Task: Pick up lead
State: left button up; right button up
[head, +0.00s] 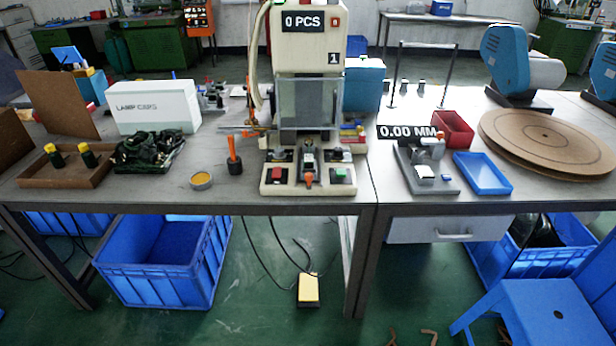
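A tangled heap of dark green-black leads (148,148) lies on the left table, in front of the white box. The leads overlap, so I cannot make out one single lead or its ends. A shallow brown tray (97,178) to the left of the heap holds two yellow-and-black pieces (57,157), perhaps lamp caps or sockets. A cream press machine (309,60) stands right of the heap, with a clear guard in front and a small fixture (308,160) on its base. Neither of my grippers is in view.
The white "LAMP CAPS" box (155,107) stands behind the leads. A gauge (425,168), red bin (453,129), blue tray (482,173) and brown discs (545,140) are on the right table.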

aim_at(308, 159)
jog(key=k, duration=0.8)
jog(key=u, duration=1)
jog(key=i, duration=1.3)
jog(key=z, duration=0.45)
jog(key=i, duration=1.15)
jog(key=z, duration=1.15)
